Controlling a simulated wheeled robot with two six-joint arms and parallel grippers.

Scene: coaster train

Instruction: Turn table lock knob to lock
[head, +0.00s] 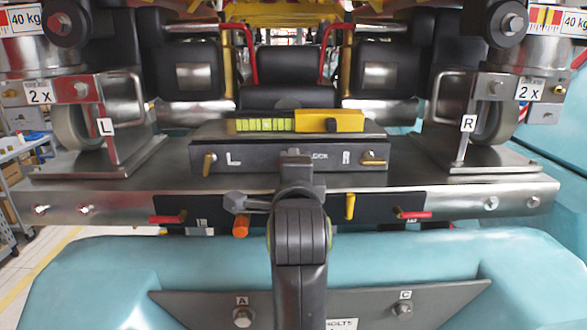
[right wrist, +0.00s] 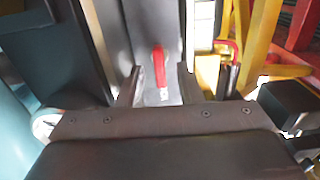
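A dark block (head: 270,165) lettered L, partly hidden LOCK, and R stands at the middle of the steel table. A dark upright part (head: 300,240), apparently one of my arms, covers its centre. I cannot make out the lock knob for certain or tell its setting; a grey knob-like part (head: 240,200) sits left of the upright, above an orange handle (head: 241,226). In the right wrist view, the two fingers of my right gripper (right wrist: 160,88) stand apart. A red lever (right wrist: 159,65) shows between and beyond them; contact is not visible. My left gripper cannot be made out.
A yellow spirit level (head: 300,121) lies on the block. Brass pins stick out at both ends. Red levers (head: 168,218) (head: 413,215) and a yellow lever (head: 350,207) line the table's front. Wheel assemblies marked L and R flank the block.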

